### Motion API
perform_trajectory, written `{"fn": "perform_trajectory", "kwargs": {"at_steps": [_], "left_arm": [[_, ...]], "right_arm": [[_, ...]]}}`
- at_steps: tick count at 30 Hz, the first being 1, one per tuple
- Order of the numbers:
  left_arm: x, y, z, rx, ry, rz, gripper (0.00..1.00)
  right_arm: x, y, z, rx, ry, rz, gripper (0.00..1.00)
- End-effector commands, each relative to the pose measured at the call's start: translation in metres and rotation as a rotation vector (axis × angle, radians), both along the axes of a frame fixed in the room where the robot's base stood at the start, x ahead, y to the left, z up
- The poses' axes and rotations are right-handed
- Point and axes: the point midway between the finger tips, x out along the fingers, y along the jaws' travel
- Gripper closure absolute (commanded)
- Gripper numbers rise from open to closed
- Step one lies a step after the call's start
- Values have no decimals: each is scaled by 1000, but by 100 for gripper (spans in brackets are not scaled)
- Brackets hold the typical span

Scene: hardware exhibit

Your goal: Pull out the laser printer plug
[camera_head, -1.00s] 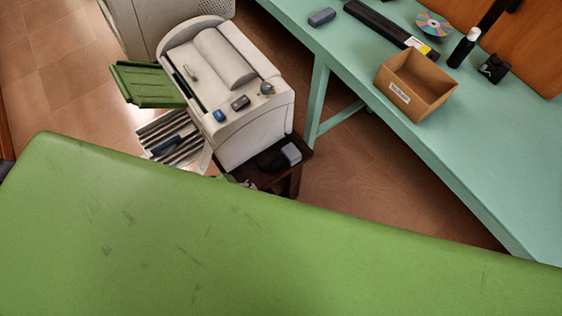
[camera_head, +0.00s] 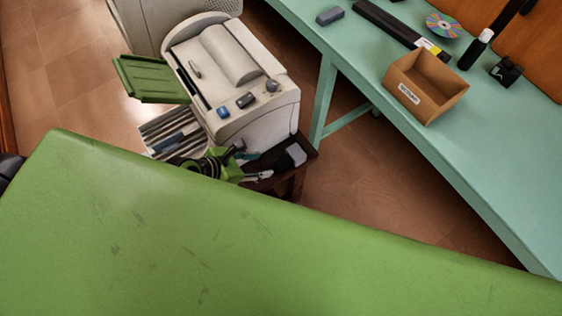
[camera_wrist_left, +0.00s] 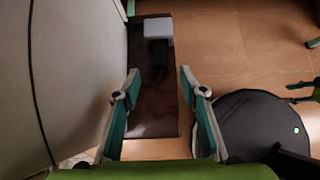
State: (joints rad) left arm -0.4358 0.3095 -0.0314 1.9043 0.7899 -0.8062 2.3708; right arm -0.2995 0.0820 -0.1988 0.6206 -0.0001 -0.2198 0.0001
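The laser printer (camera_head: 245,110) is a cream box with a green tray, on a small dark brown stand. A pale grey block with a dark part and cable, which looks like the plug (camera_head: 296,154), is at the stand's right end. It also shows near the top middle of the left wrist view (camera_wrist_left: 159,29). My left gripper (camera_head: 257,163) is low beside the printer's front, just left of the plug. In the left wrist view its two teal-padded fingers (camera_wrist_left: 160,82) are apart with nothing gripped; the plug is ahead between them. My right gripper is not seen.
The printer's side wall (camera_wrist_left: 75,70) is close to the left finger. A teal table (camera_head: 470,150) at the right holds a cardboard box (camera_head: 425,88), a disc (camera_head: 444,25) and small items. Open brown floor (camera_head: 350,175) lies between stand and table.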

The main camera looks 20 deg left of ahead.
Motion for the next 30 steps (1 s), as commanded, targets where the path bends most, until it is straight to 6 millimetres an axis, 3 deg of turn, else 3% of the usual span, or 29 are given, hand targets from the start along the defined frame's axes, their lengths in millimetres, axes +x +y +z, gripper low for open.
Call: {"fn": "perform_trajectory", "kwargs": {"at_steps": [9, 15, 29, 30], "left_arm": [[39, -31, -51, 0, -1, -1, 61], [56, -43, -71, 2, 0, -1, 61], [62, -49, -79, 2, -2, -1, 61], [62, -49, -79, 2, -2, -1, 72]], "right_arm": [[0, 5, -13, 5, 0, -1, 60], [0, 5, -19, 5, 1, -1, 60], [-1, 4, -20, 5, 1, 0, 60], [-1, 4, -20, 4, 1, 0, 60]]}}
